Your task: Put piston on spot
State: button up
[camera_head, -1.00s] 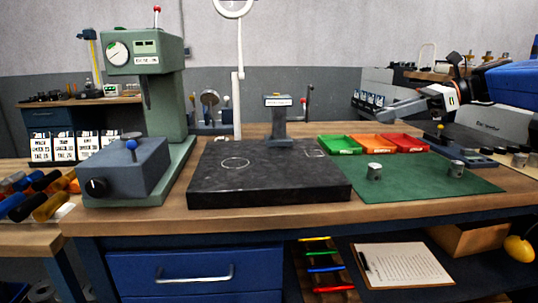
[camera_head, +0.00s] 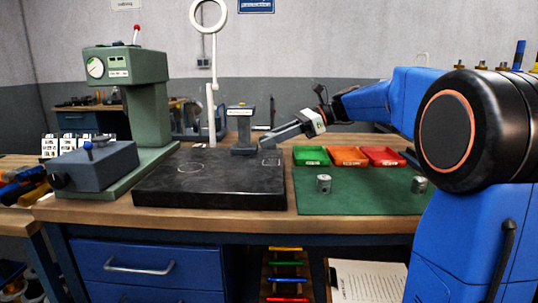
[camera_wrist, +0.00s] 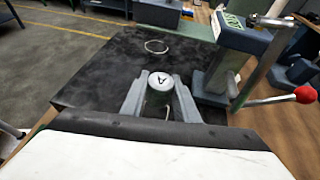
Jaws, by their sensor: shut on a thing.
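A metal piston (camera_wrist: 160,82) with a letter A on its top is between the fingers of my gripper (camera_wrist: 160,95) in the wrist view. My gripper also shows in the head view (camera_head: 266,143), pointing left over the right rear of the black plate (camera_head: 205,195). The piston cannot be made out in the head view. A light circle (camera_head: 190,169) is drawn on the plate's left half; it shows ahead of the piston in the wrist view (camera_wrist: 157,46). A small square outline (camera_head: 271,162) lies near the plate's right side. Both marks are empty.
A small grey press (camera_head: 241,130) stands at the plate's rear, beside my gripper; its red-knobbed lever (camera_wrist: 305,94) shows in the wrist view. Two metal pistons (camera_head: 323,184) (camera_head: 419,185) stand on the green mat (camera_head: 350,203). A green gauge stand (camera_head: 145,110) is left of the plate.

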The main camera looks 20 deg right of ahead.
aim_at(271, 162)
jog(key=shift+f, duration=2.1)
jog(key=shift+f, duration=0.15)
jog(key=o, duration=1.1)
jog(key=shift+d+r, duration=0.2)
jog(key=shift+r, duration=0.05)
jog(key=v, duration=1.1)
jog(key=shift+d, duration=0.35)
jog(key=shift+s, duration=0.2)
